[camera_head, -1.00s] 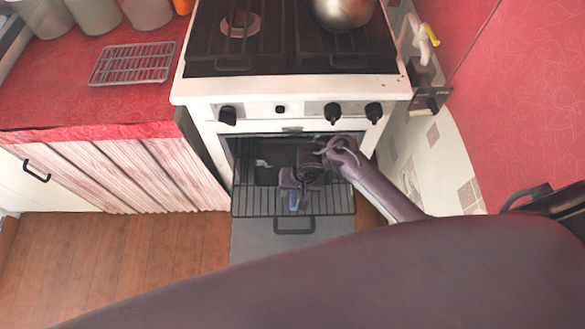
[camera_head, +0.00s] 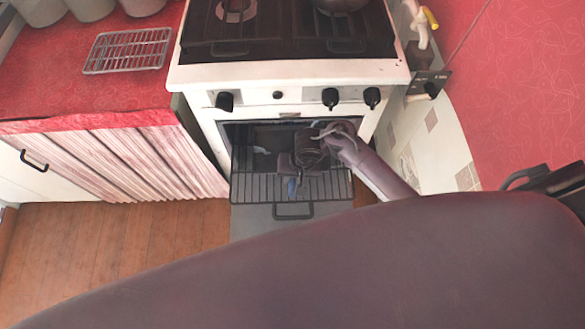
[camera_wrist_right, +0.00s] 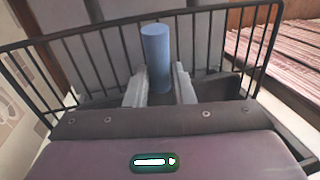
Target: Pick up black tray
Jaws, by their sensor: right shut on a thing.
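A black wire rack (camera_head: 248,188), the nearest match to a black tray, sticks out of the open oven. It also spans the right wrist view as black bars (camera_wrist_right: 88,50). My left gripper is not in view.
The open oven door (camera_head: 262,222) has a dark handle (camera_head: 293,211) and lies below the rack. The white stove front (camera_head: 290,74) is above. A curtained red counter (camera_head: 70,95) stands left, with a metal rack (camera_head: 127,50) on it. Bare wooden floor (camera_head: 150,245) lies front left.

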